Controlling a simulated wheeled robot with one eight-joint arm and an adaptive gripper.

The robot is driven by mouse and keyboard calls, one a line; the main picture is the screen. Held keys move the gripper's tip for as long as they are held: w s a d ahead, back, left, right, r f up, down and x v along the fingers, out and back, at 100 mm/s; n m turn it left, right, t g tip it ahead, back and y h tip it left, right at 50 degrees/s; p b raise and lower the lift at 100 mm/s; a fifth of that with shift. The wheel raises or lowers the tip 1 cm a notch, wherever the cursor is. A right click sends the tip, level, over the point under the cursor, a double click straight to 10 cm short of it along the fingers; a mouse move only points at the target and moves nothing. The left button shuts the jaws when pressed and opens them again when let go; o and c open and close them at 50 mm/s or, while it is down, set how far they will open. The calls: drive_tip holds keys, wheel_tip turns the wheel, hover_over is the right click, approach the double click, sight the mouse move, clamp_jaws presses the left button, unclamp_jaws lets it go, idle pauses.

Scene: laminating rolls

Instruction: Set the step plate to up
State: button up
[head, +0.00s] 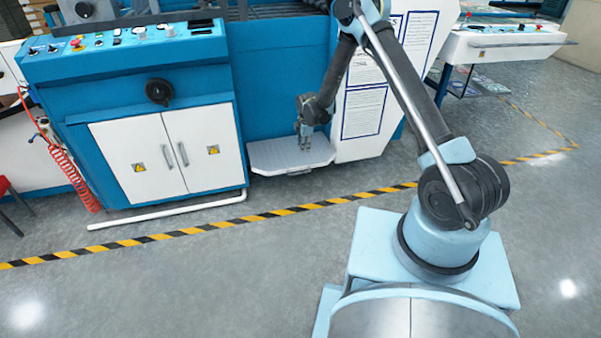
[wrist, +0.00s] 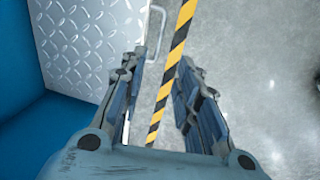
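The step plate (head: 275,157) is a grey metal plate that juts out flat and level at the foot of the blue machine. A small handle (head: 300,171) runs along its front edge. In the wrist view the diamond-patterned plate (wrist: 88,45) fills the upper left, with the bent handle (wrist: 158,32) along its right edge. My gripper (head: 305,146) points down above the plate in the head view. In the wrist view my gripper (wrist: 161,62) is open, its fingers spread and nothing between them. The left finger overlaps the plate's edge in view; I see no clear contact.
The blue machine (head: 150,85) with white cabinet doors (head: 170,155) stands left of the plate, and a white panel (head: 365,105) stands right. A white pipe (head: 165,210) lies along the floor. A yellow-black floor stripe (head: 275,213) runs in front. The floor before it is clear.

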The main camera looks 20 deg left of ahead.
sight(300, 173)
drive_tip(key=f, duration=0.6)
drive_tip(key=w+a+f, duration=0.1)
drive_tip(key=f, duration=0.5)
drive_tip(key=w+a+f, duration=0.1)
drive_tip(key=f, duration=0.5)
drive_tip(key=shift+w+a+f, duration=0.15)
drive_tip(key=shift+a+f, duration=0.1)
clamp_jaws()
